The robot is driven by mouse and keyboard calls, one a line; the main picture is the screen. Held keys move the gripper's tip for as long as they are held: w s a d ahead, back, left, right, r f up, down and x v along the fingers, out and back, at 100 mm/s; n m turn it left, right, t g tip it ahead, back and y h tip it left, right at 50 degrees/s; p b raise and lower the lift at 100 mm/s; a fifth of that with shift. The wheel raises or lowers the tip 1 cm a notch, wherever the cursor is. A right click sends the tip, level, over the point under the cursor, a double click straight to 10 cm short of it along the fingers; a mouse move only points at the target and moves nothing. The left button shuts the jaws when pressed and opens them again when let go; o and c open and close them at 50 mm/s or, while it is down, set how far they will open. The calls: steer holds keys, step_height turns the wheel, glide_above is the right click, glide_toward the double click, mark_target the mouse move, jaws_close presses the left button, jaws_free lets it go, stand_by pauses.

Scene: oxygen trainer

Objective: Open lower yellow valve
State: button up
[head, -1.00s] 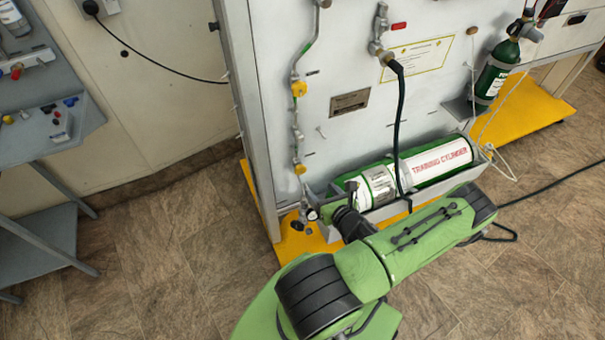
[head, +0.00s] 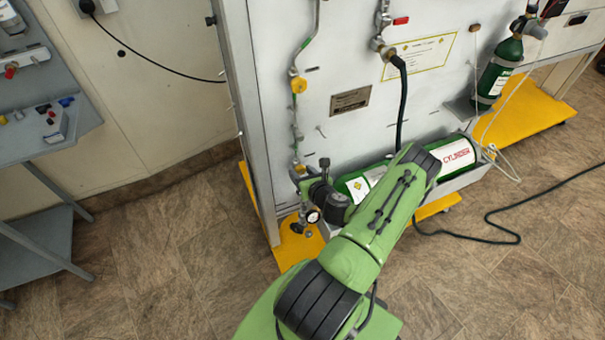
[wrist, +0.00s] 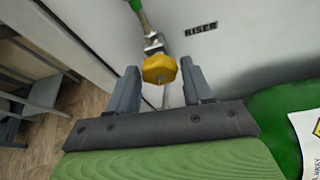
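The lower yellow valve (wrist: 160,69) is a yellow knob on a thin pipe running up the white panel. In the wrist view it sits between the tips of my gripper (wrist: 160,88), whose two grey fingers are spread with a gap to the knob on each side. In the head view the lower valve (head: 299,169) is only partly visible, close to my gripper (head: 311,170), which is small there. The upper yellow valve (head: 298,85) is higher on the same pipe. Whether the knob lies fully between the fingers in depth is hard to tell.
A green and white training cylinder (head: 458,154) lies in a tray at the panel's foot, right of the gripper. A pressure gauge (head: 313,216) is below the gripper. A black hose (head: 401,105) hangs from the panel. A grey bench (head: 50,130) stands at left.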

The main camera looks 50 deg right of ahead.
steer(key=c, duration=0.7)
steer(key=shift+n+g+h, duration=0.6)
steer(key=shift+n+h, duration=0.3)
steer(key=shift+n, duration=0.7)
steer(key=o, duration=1.1)
